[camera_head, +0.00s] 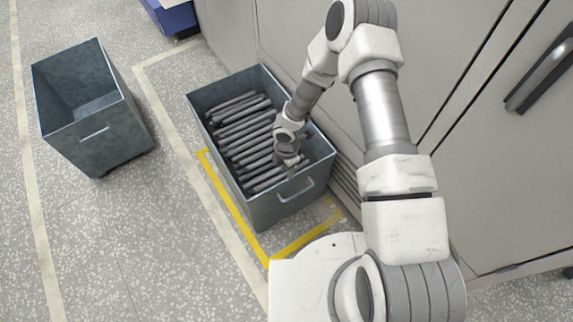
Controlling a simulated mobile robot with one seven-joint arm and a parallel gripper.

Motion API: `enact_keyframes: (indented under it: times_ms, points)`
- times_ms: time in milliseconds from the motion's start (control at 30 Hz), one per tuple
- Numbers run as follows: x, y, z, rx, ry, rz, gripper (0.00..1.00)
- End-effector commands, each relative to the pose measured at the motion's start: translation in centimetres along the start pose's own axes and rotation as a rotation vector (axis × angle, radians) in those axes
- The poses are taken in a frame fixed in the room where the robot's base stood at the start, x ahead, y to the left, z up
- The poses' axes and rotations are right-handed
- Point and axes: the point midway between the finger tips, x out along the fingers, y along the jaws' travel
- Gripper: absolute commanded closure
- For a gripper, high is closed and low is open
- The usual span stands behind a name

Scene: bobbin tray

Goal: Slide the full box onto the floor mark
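The full box (262,209) is a blue-grey metal bin holding several dark grey rods (243,128) stacked in rows. It stands on the floor against the grey cabinet. The floor mark (229,200) is a yellow taped outline; its left and front edges show beside and in front of the box. The box covers much of the marked area, and the back of the outline is hidden. My gripper (290,166) is at the front right inside of the box, near its front wall and handle. Its fingers are small and partly hidden, so its opening and any contact are unclear.
An empty box (104,143) of the same kind stands to the left, beyond a pale floor line (185,137). A grey cabinet (460,160) with a dark handle borders the right side. A blue object (174,17) sits at the top. Speckled floor is clear at lower left.

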Motion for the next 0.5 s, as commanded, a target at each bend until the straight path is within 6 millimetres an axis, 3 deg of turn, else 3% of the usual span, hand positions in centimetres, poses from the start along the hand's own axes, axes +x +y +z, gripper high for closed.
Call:
enact_keyframes:
  times_ms: [33, 200, 500]
  points:
    - [1.5, -0.1, -0.1, 0.000, 0.002, -0.002, 0.60]
    - [4.9, -0.1, -0.1, 0.001, 0.000, -0.002, 0.60]
    - [8.7, 0.0, -0.1, 0.000, 0.001, 0.000, 0.60]
